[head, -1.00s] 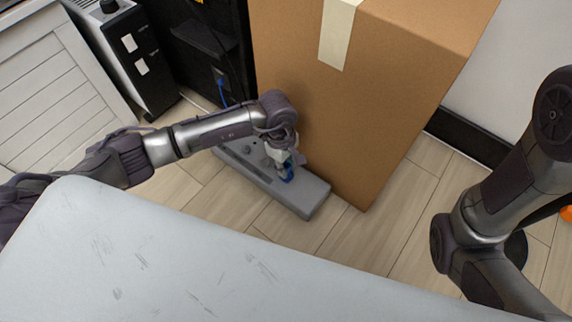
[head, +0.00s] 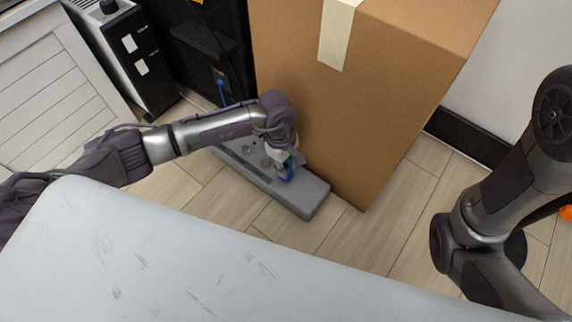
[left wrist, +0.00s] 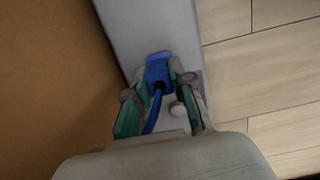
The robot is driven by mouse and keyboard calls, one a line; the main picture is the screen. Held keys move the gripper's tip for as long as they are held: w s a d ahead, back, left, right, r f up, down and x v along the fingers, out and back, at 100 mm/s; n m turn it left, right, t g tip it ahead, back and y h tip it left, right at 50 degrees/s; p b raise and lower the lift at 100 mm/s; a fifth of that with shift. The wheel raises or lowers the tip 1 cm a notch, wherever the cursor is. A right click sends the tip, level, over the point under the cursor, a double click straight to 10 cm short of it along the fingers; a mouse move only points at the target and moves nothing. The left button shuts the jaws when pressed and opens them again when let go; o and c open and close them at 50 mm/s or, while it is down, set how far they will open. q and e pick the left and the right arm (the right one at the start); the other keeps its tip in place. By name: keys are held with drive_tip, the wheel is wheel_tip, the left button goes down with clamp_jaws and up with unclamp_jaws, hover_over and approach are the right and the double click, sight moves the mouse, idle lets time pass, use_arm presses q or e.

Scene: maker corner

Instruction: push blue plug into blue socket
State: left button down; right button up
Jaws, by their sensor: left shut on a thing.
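The blue plug (left wrist: 158,75) with its blue cord is between the fingers of my left gripper (left wrist: 160,88), which is shut on it. In the head view my left gripper (head: 287,172) is low over the grey socket strip (head: 308,198), near its right end, with a bit of blue (head: 289,174) at its tips. In the left wrist view a blue patch (left wrist: 159,56) shows just beyond the plug, against the strip (left wrist: 150,22). I cannot tell how deep the plug sits. The gripper of my right arm is out of view.
A tall cardboard box (head: 340,110) stands right behind the strip. A pale table (head: 150,260) fills the foreground. A black cabinet (head: 205,50) with a blue cable end (head: 220,82) stands at the back left. Wooden floor (head: 240,195) is clear in front of the strip.

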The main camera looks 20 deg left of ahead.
use_arm(q)
drive_tip(key=shift+f+b, duration=0.45)
drive_tip(key=shift+f, duration=0.15)
drive_tip(key=c, duration=0.9)
unclamp_jaws()
drive_tip(key=r, duration=0.4)
drive_tip(key=a+r, duration=0.1)
drive_tip(key=r, duration=0.7)
drive_tip(key=shift+w+a, duration=0.15)
drive_tip(key=shift+w, duration=0.15)
